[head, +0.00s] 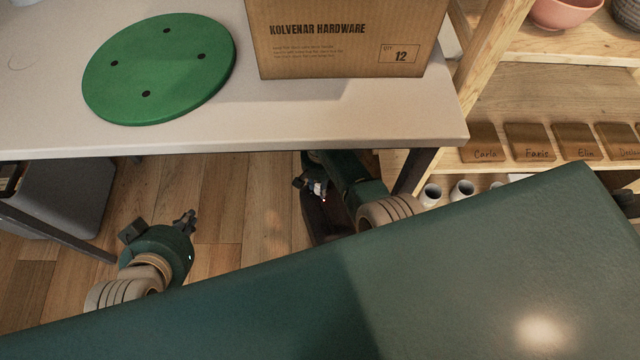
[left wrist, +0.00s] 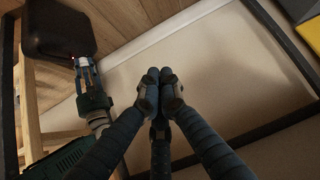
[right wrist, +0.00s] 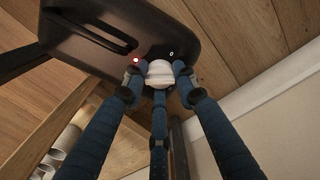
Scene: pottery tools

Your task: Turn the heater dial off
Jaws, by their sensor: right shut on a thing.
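The heater is a dark, rounded box with a slot-like opening. It fills the top of the right wrist view (right wrist: 110,28), stands under the table in the head view (head: 322,228), and shows at the top left of the left wrist view (left wrist: 58,32). Its white, ridged dial (right wrist: 160,72) sits between the fingers of my right gripper (right wrist: 160,80), which is shut on it. A small red light glows beside the dial. My right gripper also shows in the head view (head: 316,187). My left gripper (head: 186,217) is away from the heater, its fingertips together and empty in the left wrist view (left wrist: 160,78).
A pale table (head: 300,135) overhangs the heater and carries a green disc (head: 160,75) and a cardboard box (head: 345,42). A table leg (head: 412,170) and wooden shelves (head: 540,105) stand to the right. A grey bin (head: 70,200) is at left. Wooden floor is clear between.

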